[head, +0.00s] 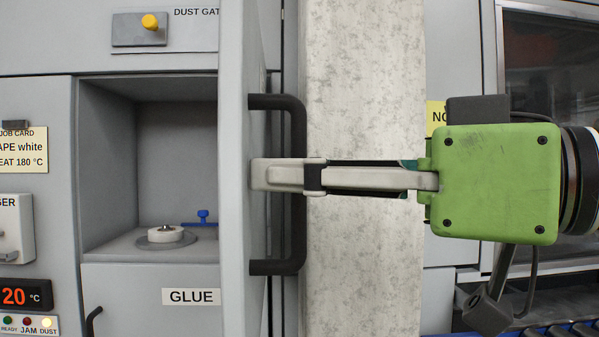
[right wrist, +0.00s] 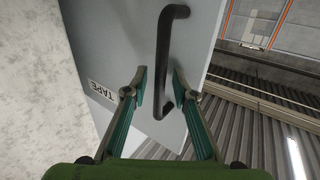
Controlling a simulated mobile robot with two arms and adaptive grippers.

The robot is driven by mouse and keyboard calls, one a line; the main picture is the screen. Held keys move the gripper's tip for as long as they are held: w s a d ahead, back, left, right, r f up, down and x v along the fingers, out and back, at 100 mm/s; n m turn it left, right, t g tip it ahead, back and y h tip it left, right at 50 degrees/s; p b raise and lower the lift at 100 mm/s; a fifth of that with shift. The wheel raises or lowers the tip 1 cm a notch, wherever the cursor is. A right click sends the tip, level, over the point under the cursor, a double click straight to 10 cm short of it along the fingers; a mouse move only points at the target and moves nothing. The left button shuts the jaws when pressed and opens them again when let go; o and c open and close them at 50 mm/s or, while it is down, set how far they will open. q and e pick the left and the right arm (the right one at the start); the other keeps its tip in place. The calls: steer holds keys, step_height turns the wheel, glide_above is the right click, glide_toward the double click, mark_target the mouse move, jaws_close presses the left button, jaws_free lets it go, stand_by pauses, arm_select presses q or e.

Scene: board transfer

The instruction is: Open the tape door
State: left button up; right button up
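The grey tape door (head: 234,120) stands swung open, seen nearly edge-on in the head view. Its TAPE label (right wrist: 101,91) shows in the right wrist view. The black bar handle (head: 299,220) is on the door's right-hand face; it also shows in the right wrist view (right wrist: 164,45). My right gripper (head: 268,174) reaches in from the right, across the handle. In the right wrist view its two fingers (right wrist: 160,88) stand apart on either side of the bar, with gaps visible. My left gripper is not in view.
The open compartment (head: 176,130) holds a white roll (head: 165,235) on a round plate and a blue knob (head: 203,216). A GLUE-labelled panel (head: 150,310) is below. A pale mottled column (head: 360,90) stands right of the door.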

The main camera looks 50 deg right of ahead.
steer(key=s+d, duration=0.2)
steer(key=s, duration=1)
steer(key=shift+w+d+r, duration=0.1)
stand_by(0.4)
